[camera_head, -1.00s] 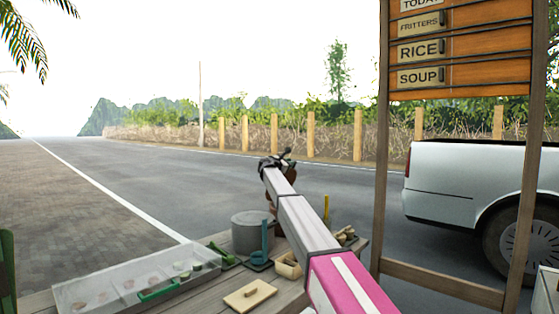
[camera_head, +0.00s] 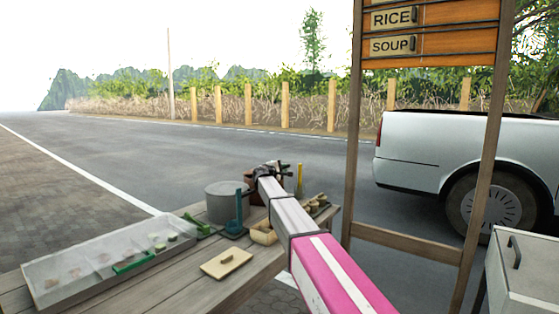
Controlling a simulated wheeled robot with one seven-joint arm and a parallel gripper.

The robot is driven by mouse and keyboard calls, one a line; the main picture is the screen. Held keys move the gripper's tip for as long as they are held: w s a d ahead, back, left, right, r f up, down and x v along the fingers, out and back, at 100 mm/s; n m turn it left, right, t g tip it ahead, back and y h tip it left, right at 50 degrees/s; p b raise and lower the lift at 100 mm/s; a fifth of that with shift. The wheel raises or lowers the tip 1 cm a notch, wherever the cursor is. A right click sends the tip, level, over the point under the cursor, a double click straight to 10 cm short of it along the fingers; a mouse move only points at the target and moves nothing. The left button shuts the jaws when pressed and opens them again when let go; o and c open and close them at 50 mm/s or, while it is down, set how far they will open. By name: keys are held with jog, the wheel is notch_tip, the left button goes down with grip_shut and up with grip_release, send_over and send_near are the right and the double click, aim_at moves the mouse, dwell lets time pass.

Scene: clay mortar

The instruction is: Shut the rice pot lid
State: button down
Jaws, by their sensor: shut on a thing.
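A grey round pot (camera_head: 228,205), which looks like the rice pot, stands at the far side of the wooden table. Its top looks flat and pale; I cannot tell from here how its lid sits. My gripper (camera_head: 272,171) is at the end of my arm, to the right of the pot and higher in the picture. It is small, dark and partly hidden by my arm. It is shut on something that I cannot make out. A brown vessel (camera_head: 249,182), perhaps the clay mortar, shows just behind my arm.
A pale board with a handle (camera_head: 227,263) lies near the table's front. A clear-covered tray (camera_head: 75,270) fills the left side. A teal stand (camera_head: 238,215) and a small wooden box (camera_head: 263,234) are close to the pot. A sign frame post (camera_head: 353,150) stands at right.

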jog(key=shift+s+d+f, duration=0.1)
jog(key=shift+f, duration=0.6)
jog(key=shift+s+d+f, duration=0.1)
jog(key=shift+f, duration=0.6)
jog(key=c, duration=1.1)
grip_release()
jog(key=shift+w, duration=0.1)
jog(key=shift+r, duration=0.1)
notch_tip(320, 180, up, 4)
jog(key=shift+a+r, duration=0.15)
jog(key=shift+r, duration=0.05)
jog(key=s+a+r, duration=0.2)
jog(key=a, duration=0.1)
jog(key=s+a+r, duration=0.2)
jog(key=s+a, duration=0.1)
jog(key=s+a+r, duration=0.2)
jog(key=a, duration=0.1)
jog(key=shift+s+r, duration=0.15)
jog(key=shift+r, duration=0.05)
